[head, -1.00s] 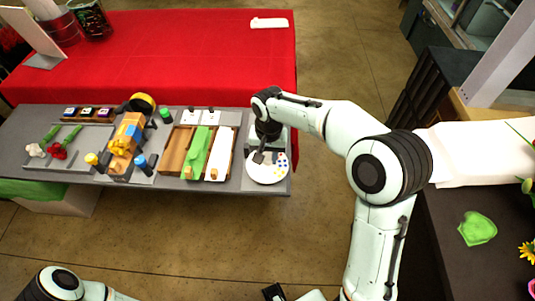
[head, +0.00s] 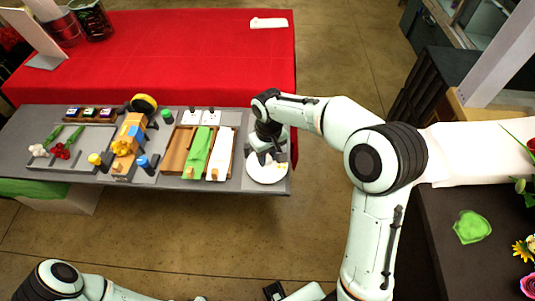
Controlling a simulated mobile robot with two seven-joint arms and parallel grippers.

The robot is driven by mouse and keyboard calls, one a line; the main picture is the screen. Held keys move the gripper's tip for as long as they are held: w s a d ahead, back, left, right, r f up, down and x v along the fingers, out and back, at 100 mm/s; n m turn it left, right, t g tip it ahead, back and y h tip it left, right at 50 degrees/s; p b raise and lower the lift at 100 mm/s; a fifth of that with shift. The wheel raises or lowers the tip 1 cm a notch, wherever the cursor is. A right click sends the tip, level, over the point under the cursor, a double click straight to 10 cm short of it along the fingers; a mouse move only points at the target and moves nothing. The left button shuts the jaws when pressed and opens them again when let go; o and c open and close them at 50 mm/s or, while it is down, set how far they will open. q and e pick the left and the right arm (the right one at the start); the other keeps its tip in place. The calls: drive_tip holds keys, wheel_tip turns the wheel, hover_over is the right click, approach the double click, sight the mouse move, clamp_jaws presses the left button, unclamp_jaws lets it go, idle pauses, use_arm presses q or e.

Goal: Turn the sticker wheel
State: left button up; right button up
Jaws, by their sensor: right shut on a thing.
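The sticker wheel (head: 267,176) is a white disc at the right end of the grey station table. Its coloured stickers are mostly hidden by my right gripper. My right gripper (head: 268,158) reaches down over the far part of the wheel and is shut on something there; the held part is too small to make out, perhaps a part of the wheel.
Left of the wheel is a wooden tray (head: 175,150) with green (head: 197,152) and white (head: 222,153) strips. Further left are an orange-and-blue device (head: 128,135) and a grey tray (head: 75,160) with flowers. A red-covered table (head: 180,60) stands behind. A dark counter with flowers is at right.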

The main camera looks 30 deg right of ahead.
sight(269, 158)
idle(0.5)
drive_tip(key=o, duration=1.1)
drive_tip(key=shift+c, duration=0.2)
drive_tip(key=shift+r, duration=0.1)
use_arm(q)
drive_tip(key=shift+w+r+p, duration=0.4)
drive_tip(key=shift+r+p, duration=0.05)
drive_tip(key=shift+r, duration=0.15)
drive_tip(key=shift+w+r+p, duration=0.35)
drive_tip(key=shift+r+p, duration=0.1)
drive_tip(key=shift+r, duration=0.1)
use_arm(e)
wheel_tip(269, 158, up, 13)
drive_tip(key=shift+d+r, duration=0.15)
use_arm(q)
drive_tip(key=shift+s, duration=0.1)
